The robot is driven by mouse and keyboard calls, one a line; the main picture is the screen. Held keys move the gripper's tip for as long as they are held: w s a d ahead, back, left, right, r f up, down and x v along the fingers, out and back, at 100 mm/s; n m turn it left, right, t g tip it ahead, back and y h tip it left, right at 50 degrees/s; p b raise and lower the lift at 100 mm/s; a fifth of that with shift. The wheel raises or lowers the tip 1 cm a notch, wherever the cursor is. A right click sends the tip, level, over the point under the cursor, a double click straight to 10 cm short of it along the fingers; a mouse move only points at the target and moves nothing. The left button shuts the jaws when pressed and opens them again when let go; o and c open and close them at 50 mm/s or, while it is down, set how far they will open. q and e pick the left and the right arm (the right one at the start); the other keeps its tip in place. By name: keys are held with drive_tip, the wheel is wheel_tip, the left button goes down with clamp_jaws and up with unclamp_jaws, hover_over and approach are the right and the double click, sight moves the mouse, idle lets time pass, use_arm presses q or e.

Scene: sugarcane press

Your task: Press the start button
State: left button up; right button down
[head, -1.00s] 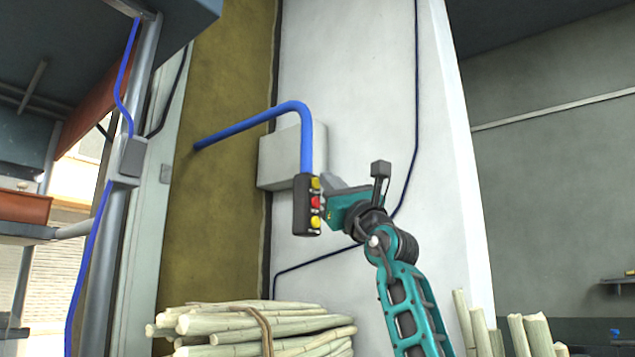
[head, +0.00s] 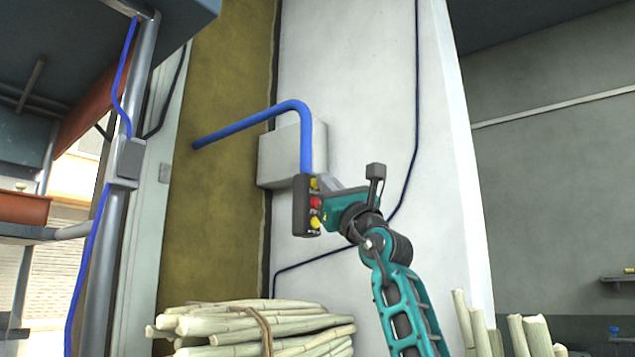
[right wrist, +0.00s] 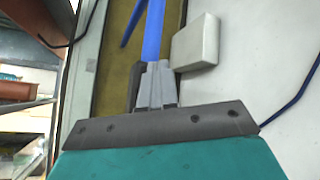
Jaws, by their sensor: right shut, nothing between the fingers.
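A black control box (head: 300,207) hangs from a blue pipe (head: 305,140) and carries a yellow button (head: 314,184) at the top, a red button (head: 315,202) in the middle and a yellow button (head: 315,223) at the bottom. Which one is the start button, I cannot tell. My right gripper (head: 318,183) is shut and empty, its tip beside the top yellow button; whether it touches, I cannot tell. In the right wrist view, the shut fingers (right wrist: 157,85) point at the box (right wrist: 135,88), which they mostly hide. My left gripper is not in view.
A grey wall box (head: 285,155) sits behind the pipe on the white wall (head: 350,80). A tied bundle of cane (head: 250,325) lies below the control box. More cane stalks (head: 515,335) stand at the lower right. A metal post (head: 105,240) stands at the left.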

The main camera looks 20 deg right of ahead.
drive_tip(key=shift+f, duration=0.1)
idle(0.3)
drive_tip(key=shift+s+d+b, duration=0.4)
drive_tip(key=shift+s+b, duration=0.05)
drive_tip(key=shift+s, duration=0.25)
drive_tip(key=shift+s+d+b, duration=0.4)
drive_tip(key=shift+s, duration=0.3)
drive_tip(key=shift+s+d+b, duration=0.35)
drive_tip(key=shift+s+d, duration=0.1)
drive_tip(key=shift+s, duration=0.3)
drive_tip(key=shift+s+d+b, duration=0.4)
drive_tip(key=shift+s, duration=0.3)
